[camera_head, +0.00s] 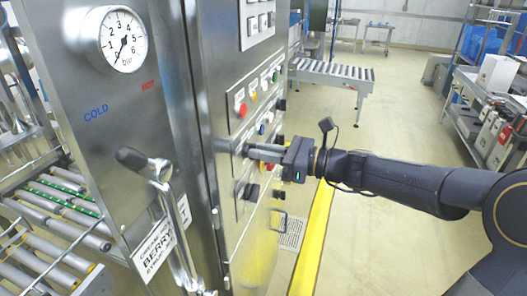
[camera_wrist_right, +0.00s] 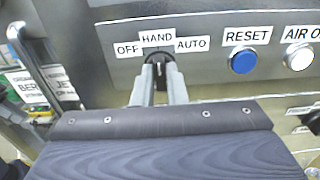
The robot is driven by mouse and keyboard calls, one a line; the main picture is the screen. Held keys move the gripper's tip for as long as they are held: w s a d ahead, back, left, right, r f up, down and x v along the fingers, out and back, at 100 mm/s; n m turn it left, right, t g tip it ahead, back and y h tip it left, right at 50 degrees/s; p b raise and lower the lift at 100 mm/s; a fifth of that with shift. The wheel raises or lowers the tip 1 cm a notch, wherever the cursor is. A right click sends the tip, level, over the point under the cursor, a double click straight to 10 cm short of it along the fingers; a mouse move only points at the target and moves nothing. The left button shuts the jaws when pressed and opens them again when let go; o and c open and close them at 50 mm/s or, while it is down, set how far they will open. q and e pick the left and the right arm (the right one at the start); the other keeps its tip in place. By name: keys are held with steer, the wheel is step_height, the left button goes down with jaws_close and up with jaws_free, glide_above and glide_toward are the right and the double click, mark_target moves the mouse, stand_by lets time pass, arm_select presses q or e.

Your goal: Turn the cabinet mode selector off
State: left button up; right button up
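The mode selector is a round black knob (camera_wrist_right: 159,57) in the right wrist view, below the labels OFF, HAND and AUTO. Its narrow grip appears to point up at HAND. My right gripper (camera_wrist_right: 159,72) has one finger on each side of the grip, with a dark gap between them; contact is not clear. In the head view my right gripper (camera_head: 250,151) reaches in from the right to the steel cabinet (camera_head: 232,70), and its fingertips hide the selector. My left gripper is not in view.
A blue RESET button (camera_wrist_right: 243,60) and a white AIR button (camera_wrist_right: 299,57) sit right of the selector. A yellow floor strip (camera_head: 312,243) runs beside the cabinet; a roller conveyor (camera_head: 332,72) is behind.

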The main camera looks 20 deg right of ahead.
jaws_close()
steer(key=shift+s+a+f+n+b, duration=0.1)
steer(key=shift+f+n+b, duration=0.05)
steer(key=shift+n+b, duration=5)
steer(key=shift+m+b, duration=0.55)
steer(key=shift+b, duration=0.1)
steer(key=o, duration=0.5)
jaws_free()
